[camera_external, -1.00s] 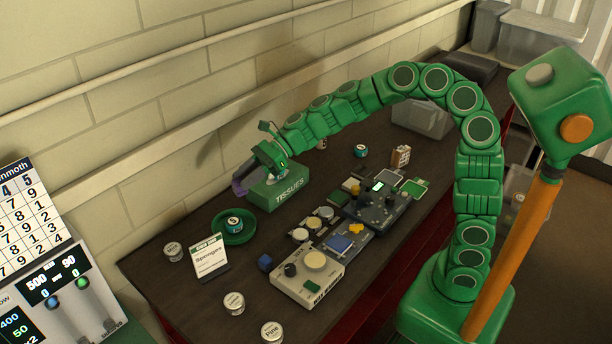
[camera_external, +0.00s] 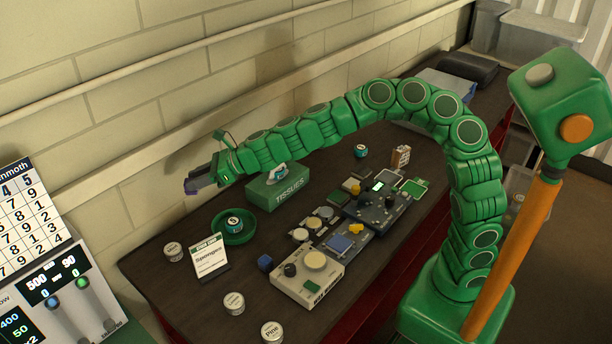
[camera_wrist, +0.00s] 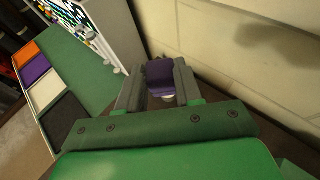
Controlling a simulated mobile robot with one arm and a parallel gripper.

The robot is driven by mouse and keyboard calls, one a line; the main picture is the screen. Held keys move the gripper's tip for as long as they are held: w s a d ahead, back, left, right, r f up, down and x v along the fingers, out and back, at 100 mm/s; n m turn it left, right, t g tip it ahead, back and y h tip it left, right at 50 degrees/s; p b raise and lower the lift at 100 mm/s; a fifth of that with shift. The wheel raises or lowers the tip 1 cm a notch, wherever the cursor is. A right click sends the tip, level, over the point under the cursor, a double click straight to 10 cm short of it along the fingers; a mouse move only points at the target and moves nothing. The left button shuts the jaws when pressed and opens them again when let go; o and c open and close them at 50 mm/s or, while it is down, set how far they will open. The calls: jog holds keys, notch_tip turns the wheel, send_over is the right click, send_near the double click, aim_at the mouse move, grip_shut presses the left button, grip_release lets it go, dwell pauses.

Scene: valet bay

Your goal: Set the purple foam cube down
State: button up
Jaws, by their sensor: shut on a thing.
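My gripper (camera_external: 196,184) is raised above the back left part of the dark bench (camera_external: 150,272), near the wall. It is shut on the purple foam cube (camera_wrist: 160,78), which shows between the two grey fingers in the wrist view. In the external view only a small purple patch of the cube (camera_external: 191,187) shows at the fingertips; the fingers hide most of it. The cube is held in the air, apart from the bench.
A green tissue box (camera_external: 279,190) stands right of my gripper. Below are a green dish (camera_external: 249,239) with a tin in it, a Sponges sign (camera_external: 209,260) and several loose tins. Electronic boxes (camera_external: 306,278) fill the middle. The pale wall (camera_external: 130,90) is close behind.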

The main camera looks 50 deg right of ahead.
jog(key=shift+w+a+m+t+h, duration=0.3)
jog(key=shift+a+m+h, duration=0.2)
jog(key=shift+a, duration=0.2)
jog(key=shift+w+a+m+t+h, duration=0.2)
jog(key=shift+a+m+t+h, duration=0.25)
jog(key=shift+a, duration=0.2)
jog(key=s+a+m+t+h, duration=0.1)
jog(key=s+a+m+h, duration=0.2)
jog(key=s+m+h, duration=0.5)
jog(key=s+a+m+t+h, duration=0.1)
jog(key=s+a+m+h, duration=0.3)
jog(key=s, duration=0.7)
notch_tip(320, 180, down, 11)
jog(key=d+h, duration=0.1)
jog(key=shift+g, duration=0.25)
jog(key=w+a+f, duration=0.8)
jog(key=shift+w+f, duration=0.15)
jog(key=shift+w, duration=0.25)
jog(key=shift+w+a+f, duration=0.3)
jog(key=shift+f, duration=0.2)
jog(key=shift+w+a+f, duration=0.25)
jog(key=shift+f, duration=1.75)
